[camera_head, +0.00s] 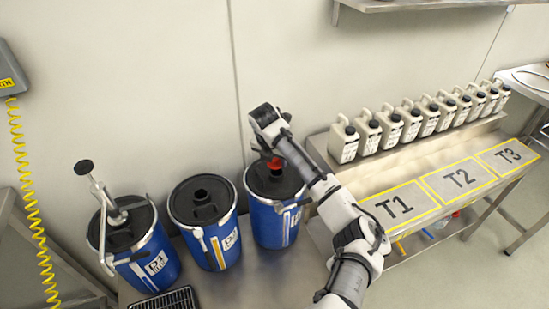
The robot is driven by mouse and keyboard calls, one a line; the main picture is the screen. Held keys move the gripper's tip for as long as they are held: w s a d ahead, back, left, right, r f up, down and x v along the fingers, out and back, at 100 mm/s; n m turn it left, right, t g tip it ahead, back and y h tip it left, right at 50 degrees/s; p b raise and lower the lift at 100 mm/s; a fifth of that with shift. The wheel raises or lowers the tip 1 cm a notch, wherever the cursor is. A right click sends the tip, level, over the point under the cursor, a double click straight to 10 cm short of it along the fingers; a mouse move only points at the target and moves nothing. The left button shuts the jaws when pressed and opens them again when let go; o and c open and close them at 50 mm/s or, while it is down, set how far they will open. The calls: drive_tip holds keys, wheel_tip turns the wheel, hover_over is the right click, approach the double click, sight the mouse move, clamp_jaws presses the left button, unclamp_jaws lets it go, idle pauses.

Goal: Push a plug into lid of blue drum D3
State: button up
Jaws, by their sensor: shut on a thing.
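Three blue drums with black lids stand in a row. The right one, D3 by its place in the row, is the blue drum (270,230), its label too small to read. Its black lid (259,184) has a raised collar, partly hidden by my arm and gripper. My gripper (268,157) points down over this lid and is shut on a red plug (276,163). The plug is at or just above the lid's opening; I cannot tell whether it touches or sits in it.
The left drum (158,270), marked D1, carries a hand pump (104,193). The middle drum (226,244) has an open-looking collar. A bench (360,188) with several white canisters (344,140) and panels T1, T2, T3 stands right. A black grate (165,301) lies in front.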

sight(273, 164)
drive_tip(key=shift+f, duration=0.2)
drive_tip(key=shift+f+b, duration=0.75)
drive_tip(key=shift+f, duration=0.45)
drive_tip(key=shift+a+p, duration=0.1)
drive_tip(key=shift+p, duration=0.3)
idle(0.9)
drive_tip(key=shift+s+f+b, duration=0.1)
drive_tip(key=shift+f+b, duration=0.25)
drive_tip(key=shift+f, duration=0.4)
idle(0.5)
drive_tip(key=o, duration=1.1)
drive_tip(key=shift+a, duration=0.1)
drive_tip(key=shift+r, duration=0.15)
